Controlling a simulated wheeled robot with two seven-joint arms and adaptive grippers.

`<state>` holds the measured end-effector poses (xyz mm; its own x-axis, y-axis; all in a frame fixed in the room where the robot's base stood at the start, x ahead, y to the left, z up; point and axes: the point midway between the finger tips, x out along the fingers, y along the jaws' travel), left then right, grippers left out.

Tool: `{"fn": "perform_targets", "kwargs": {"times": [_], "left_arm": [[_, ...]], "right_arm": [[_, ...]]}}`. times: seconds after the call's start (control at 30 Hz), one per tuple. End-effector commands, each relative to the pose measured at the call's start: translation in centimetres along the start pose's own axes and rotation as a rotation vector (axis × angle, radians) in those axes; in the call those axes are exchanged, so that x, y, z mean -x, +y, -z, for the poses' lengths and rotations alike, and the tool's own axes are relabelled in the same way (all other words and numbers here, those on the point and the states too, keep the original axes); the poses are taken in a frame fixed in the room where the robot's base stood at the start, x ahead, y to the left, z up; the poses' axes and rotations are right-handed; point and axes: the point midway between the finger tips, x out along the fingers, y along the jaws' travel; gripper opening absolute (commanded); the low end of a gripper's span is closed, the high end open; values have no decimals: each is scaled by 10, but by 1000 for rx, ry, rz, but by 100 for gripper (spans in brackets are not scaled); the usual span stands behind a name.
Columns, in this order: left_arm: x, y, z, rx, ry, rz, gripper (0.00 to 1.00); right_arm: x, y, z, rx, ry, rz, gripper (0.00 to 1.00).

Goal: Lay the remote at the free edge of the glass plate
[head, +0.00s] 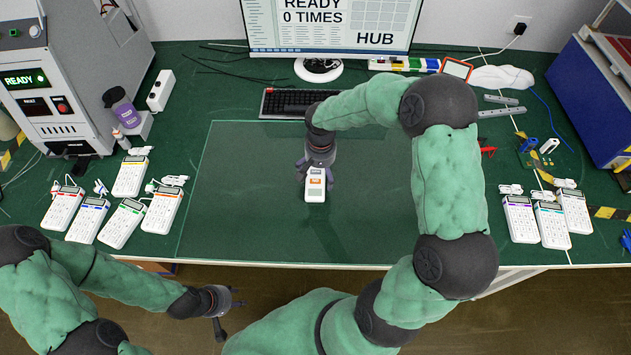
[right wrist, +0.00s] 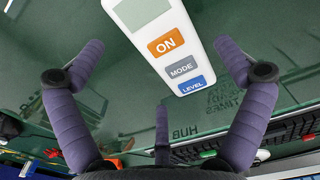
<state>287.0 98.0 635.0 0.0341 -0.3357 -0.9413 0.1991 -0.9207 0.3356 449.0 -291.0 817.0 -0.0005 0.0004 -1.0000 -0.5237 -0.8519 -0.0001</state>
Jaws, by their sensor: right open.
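The white remote (head: 316,187) has an orange ON button, a grey MODE button and a blue LEVEL button. It is over the middle of the glass plate (head: 235,190); I cannot tell whether it touches the glass. My right gripper (head: 316,172) is just behind the remote in the head view, with its fingers spread. In the right wrist view the remote (right wrist: 165,45) shows between and beyond the open fingers (right wrist: 160,65), apart from them. My left gripper (head: 237,300) is open and empty, in front of the table's front edge.
A black keyboard (head: 285,103) and a monitor (head: 330,25) are behind the plate. A grey machine (head: 85,85) stands at the left. The plate's front part is clear.

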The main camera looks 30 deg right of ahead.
Motion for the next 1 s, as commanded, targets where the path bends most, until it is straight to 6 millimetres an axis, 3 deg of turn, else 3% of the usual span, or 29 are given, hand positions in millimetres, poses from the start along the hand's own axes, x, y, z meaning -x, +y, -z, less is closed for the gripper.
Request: {"fn": "perform_targets", "kwargs": {"times": [0.03, 0.13, 0.4, 0.47, 0.6, 0.73, 0.77, 1.0], "left_arm": [[-7, -3, 0, 0, 0, 0, 40], [-11, -4, 0, 0, 0, 0, 40], [-11, -4, 0, 0, 0, 0, 40], [-11, -4, 0, 0, 0, 0, 40], [-11, -4, 0, 0, 0, 0, 40], [-11, -4, 0, 0, 0, 0, 40], [-11, -4, 0, 0, 0, 0, 40], [-11, -4, 0, 0, 0, 0, 40]], "right_arm": [[-12, -1, 0, 0, -2, -1, 100], [-25, -1, 0, 0, -1, 0, 100], [-28, -1, 1, 1, 0, 1, 100], [-28, -1, 1, 1, 0, 1, 89], [-28, -1, 0, 1, 0, 1, 49], [-28, -1, 0, 1, 0, 1, 46], [-28, -1, 0, 1, 0, 1, 40], [-26, -1, 0, 1, 0, 1, 40]]}}
